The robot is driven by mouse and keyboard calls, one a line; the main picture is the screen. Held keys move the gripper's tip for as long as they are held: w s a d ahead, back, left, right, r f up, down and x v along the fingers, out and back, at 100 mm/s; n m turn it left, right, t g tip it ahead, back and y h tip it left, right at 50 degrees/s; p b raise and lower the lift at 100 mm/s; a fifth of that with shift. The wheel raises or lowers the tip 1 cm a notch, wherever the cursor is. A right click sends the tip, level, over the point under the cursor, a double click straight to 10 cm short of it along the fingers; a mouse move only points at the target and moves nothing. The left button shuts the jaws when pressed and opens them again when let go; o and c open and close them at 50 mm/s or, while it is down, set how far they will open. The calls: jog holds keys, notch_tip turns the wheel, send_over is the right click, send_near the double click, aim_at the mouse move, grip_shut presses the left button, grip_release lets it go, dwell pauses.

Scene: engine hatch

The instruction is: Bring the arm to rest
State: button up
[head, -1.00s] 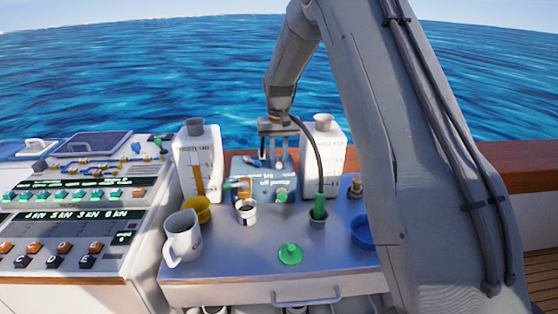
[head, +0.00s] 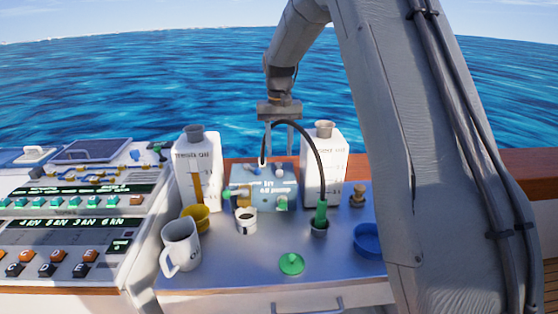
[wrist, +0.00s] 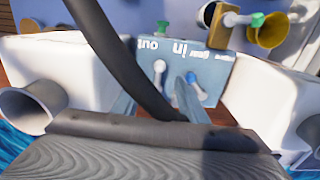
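My gripper (head: 277,150) hangs from the arm over the back of the metal worktop, above a blue-grey box (head: 262,188) with small valves and fittings. Its two fingers are apart with nothing visible held between them. In the wrist view the fingers point toward the box (wrist: 192,62), whose face reads "in" and "out". A black hose (wrist: 118,58) crosses that view in front of the fingers and hides part of the space between them.
White jugs (head: 196,170) and (head: 323,165) with grey caps flank the box. On the worktop stand a white mug (head: 180,243), yellow cup (head: 197,217), small white cup (head: 246,219), green-ended hose (head: 321,212), green lid (head: 291,263) and blue bowl (head: 368,240). A switch panel (head: 70,232) lies left.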

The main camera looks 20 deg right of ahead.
jog(key=shift+r, duration=0.35)
jog(key=shift+s+f, duration=0.1)
jog(key=shift+s, duration=0.25)
jog(key=s+f, duration=0.2)
jog(key=s, duration=0.9)
jog(key=s+a+f+n, duration=0.1)
jog(key=s+f, duration=0.2)
jog(key=s, duration=0.7)
jog(key=s+a+f+n, duration=0.1)
jog(key=s+f, duration=0.1)
jog(key=s, duration=0.9)
jog(key=shift+s+f+t, duration=0.25)
jog(key=shift+s+t, duration=0.05)
jog(key=shift+t, duration=0.1)
jog(key=shift+d, duration=0.1)
